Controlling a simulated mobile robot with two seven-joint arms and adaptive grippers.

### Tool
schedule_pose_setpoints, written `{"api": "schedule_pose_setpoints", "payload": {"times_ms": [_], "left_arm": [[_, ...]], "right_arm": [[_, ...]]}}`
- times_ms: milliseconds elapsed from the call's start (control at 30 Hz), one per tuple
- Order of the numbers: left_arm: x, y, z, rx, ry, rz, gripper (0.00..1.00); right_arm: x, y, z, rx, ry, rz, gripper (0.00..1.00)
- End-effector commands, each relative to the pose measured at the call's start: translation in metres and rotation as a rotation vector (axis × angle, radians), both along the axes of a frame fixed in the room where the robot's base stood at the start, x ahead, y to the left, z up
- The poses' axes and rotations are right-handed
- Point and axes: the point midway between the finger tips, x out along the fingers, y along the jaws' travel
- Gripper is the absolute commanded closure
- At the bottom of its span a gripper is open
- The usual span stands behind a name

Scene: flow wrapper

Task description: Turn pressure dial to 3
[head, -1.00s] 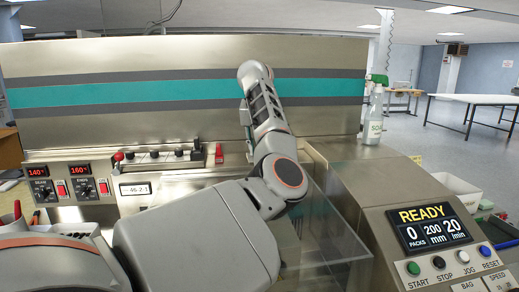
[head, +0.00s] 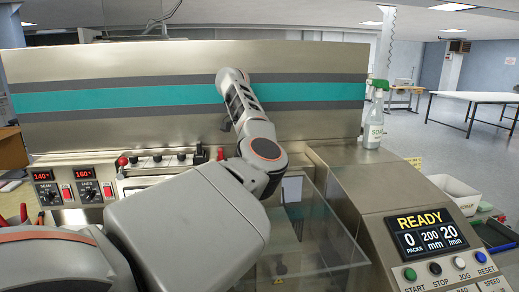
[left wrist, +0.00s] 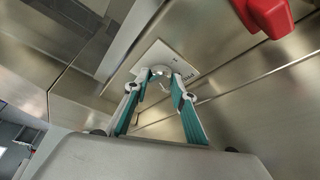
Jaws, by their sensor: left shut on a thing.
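In the left wrist view a small pale knob (left wrist: 161,71), which appears to be the pressure dial, sits on a white label plate (left wrist: 172,57) on the metal panel. My left gripper (left wrist: 160,76) has its two teal-padded fingers closed around this knob. The fingertips hide much of the knob, and its pointer and scale numbers cannot be read. In the head view my left arm comes in from the left and hides the dial and the gripper. My right gripper is in neither view.
A red handle (left wrist: 264,14) is close to the gripper in the left wrist view. The head view shows heater controls (head: 73,187) at left, a READY display (head: 427,232) at right and a spray bottle (head: 374,116). A transparent guard (head: 312,235) stands beside my arm.

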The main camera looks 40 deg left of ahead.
Motion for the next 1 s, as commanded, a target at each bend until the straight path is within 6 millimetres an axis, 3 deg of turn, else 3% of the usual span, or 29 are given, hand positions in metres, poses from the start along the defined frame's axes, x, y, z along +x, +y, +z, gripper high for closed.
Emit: {"api": "schedule_pose_setpoints", "payload": {"times_ms": [733,767,800,1000], "left_arm": [[0.0001,0.0012,0.0016,0.002,-0.003,-0.082,0.96],[0.0001,0.0012,0.0016,0.002,-0.003,-0.082,0.67],[0.0001,0.0012,0.0015,0.002,-0.003,-0.082,0.58],[0.0001,0.001,0.0008,0.001,-0.001,-0.082,0.58]], "right_arm": [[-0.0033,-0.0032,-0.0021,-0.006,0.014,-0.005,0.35],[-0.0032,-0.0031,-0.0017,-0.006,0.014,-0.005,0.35],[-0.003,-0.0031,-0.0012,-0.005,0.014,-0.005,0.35],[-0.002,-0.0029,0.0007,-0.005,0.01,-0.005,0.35]]}}
